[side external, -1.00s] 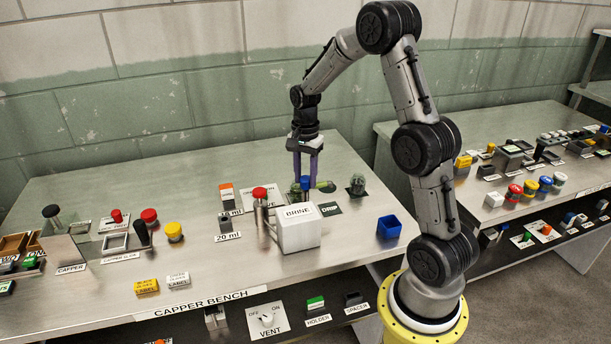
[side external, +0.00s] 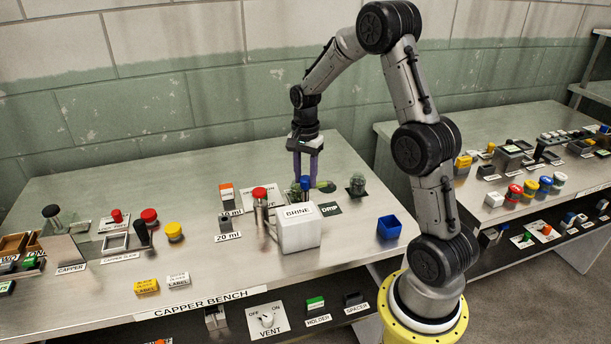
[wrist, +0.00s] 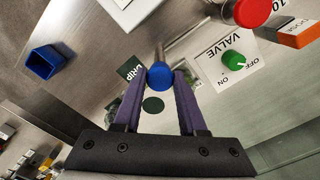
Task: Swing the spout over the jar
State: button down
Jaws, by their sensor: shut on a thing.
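The brine tank (side external: 300,230) is a white box standing on the bench. The spout (wrist: 161,48) is a thin metal tube running from beside the tank to a blue knob (wrist: 160,76). The same blue knob (side external: 305,183) shows behind the tank in the side view. My gripper (wrist: 158,80) points down with its purple fingers shut on the blue knob. A clear, greenish jar (side external: 357,184) stands on a dark patch to the right of my gripper, apart from it. In the wrist view the jar is mostly hidden by a finger.
A dark DRIP plate (side external: 329,209) lies beside the tank. A red-topped metal post (side external: 260,200) stands left of it. A green valve knob (wrist: 234,60) sits on a white plate. An open blue bin (side external: 389,228) is at the right. Bench between bin and jar is clear.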

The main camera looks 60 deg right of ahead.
jog(key=shift+r, duration=0.1)
jog(key=n, duration=0.4)
jog(key=shift+n, duration=0.4)
jog(key=n, duration=0.4)
jog(key=shift+n, duration=0.3)
jog(key=n, duration=0.4)
jog(key=shift+n, duration=2.3)
jog(key=c, duration=0.5)
grip_release()
